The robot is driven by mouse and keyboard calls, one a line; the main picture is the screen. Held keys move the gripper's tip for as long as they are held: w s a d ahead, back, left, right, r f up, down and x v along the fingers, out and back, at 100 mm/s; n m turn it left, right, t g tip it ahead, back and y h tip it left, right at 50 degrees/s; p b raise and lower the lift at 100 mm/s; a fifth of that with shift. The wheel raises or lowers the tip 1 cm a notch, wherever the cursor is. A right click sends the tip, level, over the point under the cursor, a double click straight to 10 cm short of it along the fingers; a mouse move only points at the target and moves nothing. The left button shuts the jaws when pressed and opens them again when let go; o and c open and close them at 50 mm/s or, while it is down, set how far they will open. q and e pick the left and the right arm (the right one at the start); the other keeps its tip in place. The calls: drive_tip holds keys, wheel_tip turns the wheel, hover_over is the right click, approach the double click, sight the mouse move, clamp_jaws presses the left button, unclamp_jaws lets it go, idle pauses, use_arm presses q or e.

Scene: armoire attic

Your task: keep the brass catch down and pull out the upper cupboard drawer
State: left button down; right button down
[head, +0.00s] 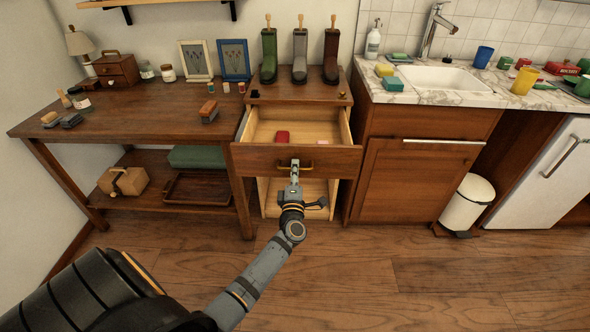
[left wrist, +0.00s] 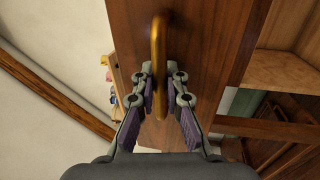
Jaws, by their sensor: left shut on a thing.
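The upper cupboard drawer (head: 262,158) is pulled well out, and its light wooden inside shows. A red item (head: 282,137) and a small pink item (head: 323,141) lie in it. My left gripper (head: 295,166) is at the brass handle (head: 310,168) on the drawer front. In the left wrist view my left gripper (left wrist: 160,85) has its fingers closed around the brass handle (left wrist: 158,50). I cannot make out the brass catch for certain. My right gripper is not in view.
Three boots, one of them green (head: 269,57), stand on the cupboard top. A wooden table (head: 140,125) stands left of it, a sink counter (head: 435,98) right. A white bin (head: 468,203) stands on the floor. The floor before the cupboard is clear.

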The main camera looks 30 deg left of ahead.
sight(296, 158)
use_arm(q)
drive_tip(key=shift+w, duration=0.1)
